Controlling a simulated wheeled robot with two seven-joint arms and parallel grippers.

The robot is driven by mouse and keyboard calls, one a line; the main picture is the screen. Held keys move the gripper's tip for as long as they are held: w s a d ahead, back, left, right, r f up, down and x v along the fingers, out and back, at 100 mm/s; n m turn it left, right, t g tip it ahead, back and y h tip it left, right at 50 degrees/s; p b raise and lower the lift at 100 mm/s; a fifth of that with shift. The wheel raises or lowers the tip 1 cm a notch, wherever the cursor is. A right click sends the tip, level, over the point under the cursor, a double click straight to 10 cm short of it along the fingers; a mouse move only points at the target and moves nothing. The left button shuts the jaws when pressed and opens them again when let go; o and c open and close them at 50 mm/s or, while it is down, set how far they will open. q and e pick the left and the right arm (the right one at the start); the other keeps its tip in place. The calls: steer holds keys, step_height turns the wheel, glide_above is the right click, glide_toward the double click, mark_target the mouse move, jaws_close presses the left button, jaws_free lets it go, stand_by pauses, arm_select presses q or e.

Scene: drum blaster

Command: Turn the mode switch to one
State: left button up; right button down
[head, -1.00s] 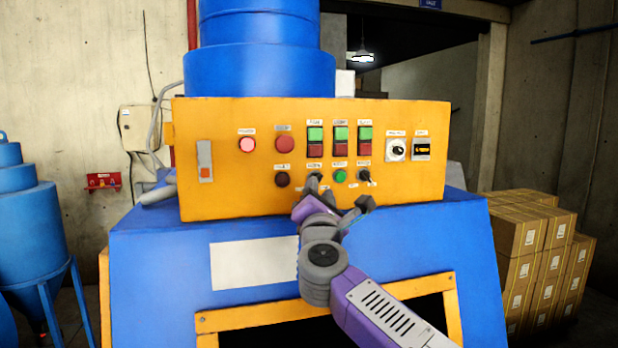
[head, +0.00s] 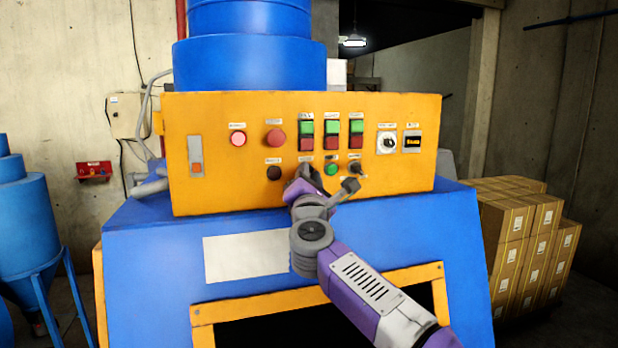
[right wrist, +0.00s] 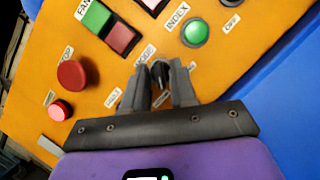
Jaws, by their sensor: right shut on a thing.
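My right gripper (head: 303,178) is at the lower row of controls on the orange control panel (head: 230,185). In the right wrist view its two dark fingers (right wrist: 161,82) are shut on a small black knob, the mode switch (right wrist: 160,70), with one finger on each side. A white label (right wrist: 146,55) sits just above the knob; its text is hard to read. The fingers hide most of the knob, so I cannot tell which way it points. In the head view the gripper covers the switch. My left gripper is not in view.
A green button (head: 331,169) and another black selector knob (head: 355,167) are close on the right. A dark round button (head: 274,173) is on the left. Green-and-red button pairs (head: 305,135) are just above. Stacked boxes (head: 520,230) stand at the right.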

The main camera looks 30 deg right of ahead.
steer(key=n+t+y+b, duration=0.1)
steer(key=n+y, duration=0.2)
steer(key=n, duration=0.4)
steer(key=n+y+b, duration=0.1)
steer(key=n+y, duration=0.3)
steer(key=n, duration=0.4)
steer(key=n+t+y+b, duration=0.1)
steer(key=n+y+b, duration=0.1)
steer(key=n, duration=0.5)
steer(key=shift+s+d+n+t+y, duration=0.1)
steer(key=shift+d+n+t+y, duration=0.25)
steer(key=shift+y, duration=0.35)
steer(key=shift+n, duration=0.25)
steer(key=c, duration=1.2)
jaws_free()
steer(key=shift+s, duration=0.1)
